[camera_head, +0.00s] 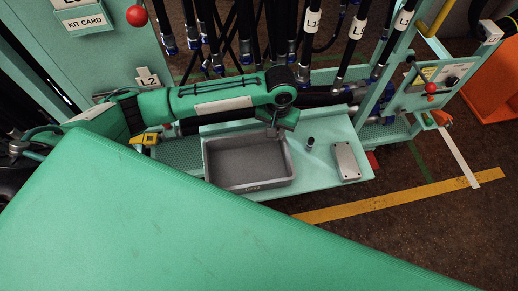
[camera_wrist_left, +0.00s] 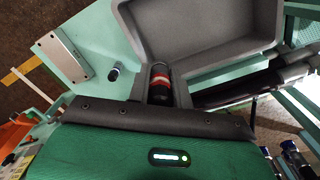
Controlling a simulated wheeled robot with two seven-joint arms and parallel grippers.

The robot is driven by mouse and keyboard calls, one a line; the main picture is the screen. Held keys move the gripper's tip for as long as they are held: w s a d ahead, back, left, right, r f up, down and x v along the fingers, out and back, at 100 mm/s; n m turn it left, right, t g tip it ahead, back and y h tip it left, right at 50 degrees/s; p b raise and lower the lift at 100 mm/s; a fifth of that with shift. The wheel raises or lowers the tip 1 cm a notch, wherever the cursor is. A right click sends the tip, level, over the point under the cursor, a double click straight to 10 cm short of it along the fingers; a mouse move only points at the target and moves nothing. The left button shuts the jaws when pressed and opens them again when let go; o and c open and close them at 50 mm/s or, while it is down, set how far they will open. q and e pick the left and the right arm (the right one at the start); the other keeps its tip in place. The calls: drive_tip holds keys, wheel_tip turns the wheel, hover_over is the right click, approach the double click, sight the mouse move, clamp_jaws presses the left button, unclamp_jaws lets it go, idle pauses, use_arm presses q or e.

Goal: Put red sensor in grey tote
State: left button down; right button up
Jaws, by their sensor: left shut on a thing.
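The grey tote (camera_head: 238,187) sits on the pale green shelf, empty as far as I see. My left gripper (camera_head: 273,130) is at its back right corner, above the rim, pointing down. In the left wrist view the red sensor (camera_wrist_left: 160,78), a small dark cylinder with red and pale bands, is at the gripper (camera_wrist_left: 160,98), which is shut on it. It overlaps the edge of the tote (camera_wrist_left: 200,62) in that view; how high it is above the tote I cannot tell. The sensor is not clear in the head view. My right gripper is not in view.
A small dark cylinder (camera_head: 310,143) and a light grey metal box (camera_head: 346,161) stand on the shelf (camera_head: 318,176) right of the tote. Black hoses (camera_head: 283,35) hang behind. A yellow floor stripe (camera_head: 400,197) lies in front of the shelf.

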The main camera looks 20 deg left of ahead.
use_arm(q)
wheel_tip(320, 180, down, 18)
drive_tip(key=shift+r+b, duration=0.2)
drive_tip(key=shift+b, duration=0.25)
drive_tip(key=shift+f, duration=0.3)
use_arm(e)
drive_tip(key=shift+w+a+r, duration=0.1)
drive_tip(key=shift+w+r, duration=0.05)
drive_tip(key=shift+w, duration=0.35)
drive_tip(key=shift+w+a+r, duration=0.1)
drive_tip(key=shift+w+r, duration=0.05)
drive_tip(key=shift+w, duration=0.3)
use_arm(q)
drive_tip(key=shift+f, duration=0.15)
drive_tip(key=c, duration=1.3)
unclamp_jaws()
drive_tip(key=shift+o, duration=0.2)
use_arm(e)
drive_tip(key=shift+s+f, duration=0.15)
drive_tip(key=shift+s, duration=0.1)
